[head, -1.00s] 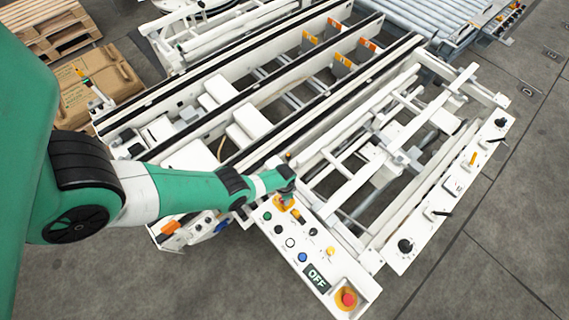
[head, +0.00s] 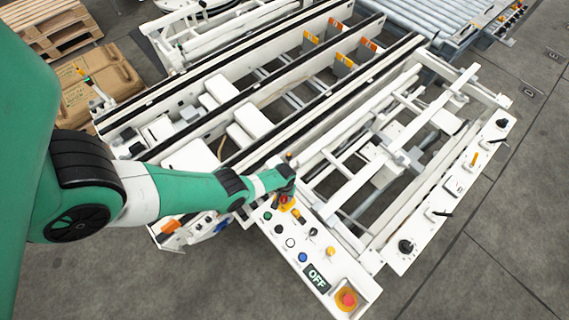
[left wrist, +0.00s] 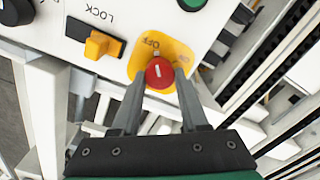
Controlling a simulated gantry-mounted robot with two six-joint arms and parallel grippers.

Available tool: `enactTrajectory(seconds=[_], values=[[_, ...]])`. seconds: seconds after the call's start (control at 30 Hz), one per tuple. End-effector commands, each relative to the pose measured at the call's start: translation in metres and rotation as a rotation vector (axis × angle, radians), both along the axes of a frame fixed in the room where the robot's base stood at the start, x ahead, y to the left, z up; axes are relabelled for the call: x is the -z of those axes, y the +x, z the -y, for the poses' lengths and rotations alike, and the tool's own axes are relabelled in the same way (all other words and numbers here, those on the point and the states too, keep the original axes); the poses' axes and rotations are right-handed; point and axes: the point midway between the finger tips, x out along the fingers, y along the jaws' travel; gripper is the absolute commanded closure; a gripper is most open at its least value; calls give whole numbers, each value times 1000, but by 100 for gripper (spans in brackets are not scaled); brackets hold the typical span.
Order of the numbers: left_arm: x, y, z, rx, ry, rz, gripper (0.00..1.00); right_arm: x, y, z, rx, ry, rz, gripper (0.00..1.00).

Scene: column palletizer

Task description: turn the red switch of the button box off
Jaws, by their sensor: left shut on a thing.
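The red switch (left wrist: 160,73) is a round red knob with a white mark, on a yellow plate (left wrist: 174,52) lettered OFF. In the left wrist view my left gripper (left wrist: 160,78) is shut on the red switch, one finger on each side of it. In the head view my left gripper (head: 286,196) is at the far end of the white button box (head: 338,268), and it partly hides the switch there. The white mark on the knob looks nearly upright in the wrist view. My right gripper is not in view.
An orange switch (left wrist: 102,44) by a LOCK label and a green button (left wrist: 192,4) sit close to the red switch. A red emergency stop (head: 347,298) and an OFF sign (head: 316,278) are at the box's near end. White machine frames lie behind.

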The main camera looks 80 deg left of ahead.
Motion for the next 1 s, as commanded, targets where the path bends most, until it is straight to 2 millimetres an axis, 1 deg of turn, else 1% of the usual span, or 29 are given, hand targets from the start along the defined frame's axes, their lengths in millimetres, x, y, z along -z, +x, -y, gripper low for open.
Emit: enactTrajectory(seconds=[0.13,0.33,0.83,0.87,0.9,1.0], values=[[1,-1,0,-74,1,1,100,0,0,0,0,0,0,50],[1,-1,0,-130,1,1,100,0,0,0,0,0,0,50],[1,-1,0,-148,1,1,100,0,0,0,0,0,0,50],[1,-1,0,-148,1,1,51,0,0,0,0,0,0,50],[1,-1,0,-147,0,0,44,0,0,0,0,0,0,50],[1,-1,0,-147,0,0,26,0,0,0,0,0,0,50]])
